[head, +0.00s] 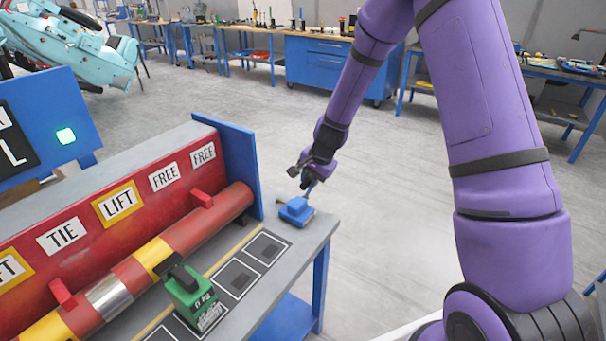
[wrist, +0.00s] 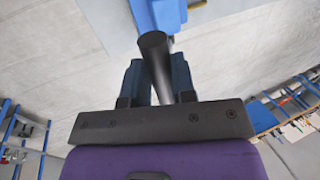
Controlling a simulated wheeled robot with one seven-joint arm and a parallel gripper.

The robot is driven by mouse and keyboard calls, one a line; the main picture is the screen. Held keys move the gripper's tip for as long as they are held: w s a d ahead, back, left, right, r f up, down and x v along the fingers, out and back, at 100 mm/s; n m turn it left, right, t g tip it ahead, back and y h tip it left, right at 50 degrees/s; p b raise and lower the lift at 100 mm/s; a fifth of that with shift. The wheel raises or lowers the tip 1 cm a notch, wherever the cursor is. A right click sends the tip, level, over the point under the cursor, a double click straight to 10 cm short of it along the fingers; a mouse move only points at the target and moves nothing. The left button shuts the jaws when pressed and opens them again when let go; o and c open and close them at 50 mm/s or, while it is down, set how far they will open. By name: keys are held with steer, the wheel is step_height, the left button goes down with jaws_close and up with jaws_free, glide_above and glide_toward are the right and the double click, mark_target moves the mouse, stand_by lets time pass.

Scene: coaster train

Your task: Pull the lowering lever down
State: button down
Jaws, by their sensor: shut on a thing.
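The lever has a blue base (head: 297,211) on the right end of the grey bench. My gripper (head: 306,172) is just above this base, at the end of my purple arm. In the wrist view a dark round handle (wrist: 154,52) lies between my two fingers, and my gripper is shut on it. The handle's lower part is hidden between the fingers. The blue base also shows beyond the handle in the wrist view (wrist: 165,14). In the head view my gripper hides much of the lever, so its exact angle is hard to tell.
A green block with a black handle (head: 190,293) stands on the bench, beside outlined dark pads (head: 240,278). A red and yellow tube (head: 190,237) lies along a red panel with "LIFT", "TIE" and "FREE" labels. Open floor lies beyond the bench.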

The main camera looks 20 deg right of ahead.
steer(key=shift+s+d+f, duration=0.4)
steer(key=shift+s+d, duration=0.1)
steer(key=shift+s, duration=0.15)
steer(key=c, duration=0.9)
jaws_free()
steer(key=shift+r, duration=0.1)
steer(key=v, duration=1)
steer(key=shift+s+d+r, duration=0.1)
steer(key=shift+r, duration=0.15)
